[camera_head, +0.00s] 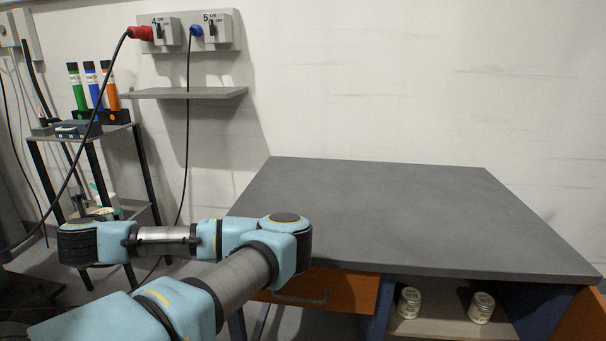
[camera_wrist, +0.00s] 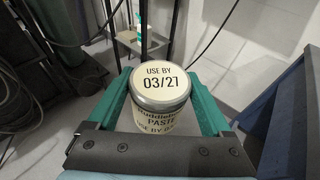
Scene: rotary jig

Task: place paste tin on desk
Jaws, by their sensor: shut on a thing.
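The paste tin (camera_wrist: 160,100) shows in the wrist view, upright between my gripper's green fingers. In the head view the arm reaches left, and the tin and fingers cannot be made out there. The desk (camera_head: 400,210) has a bare dark grey top and stands to the right of my arm.
Two pale jars (camera_head: 409,302) (camera_head: 481,307) sit on the open shelf under the desk. An orange drawer (camera_head: 325,290) is beside them. A rack (camera_head: 105,137) with coloured tubes stands at the left. A wall shelf (camera_head: 190,93) and hanging cables are behind my arm.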

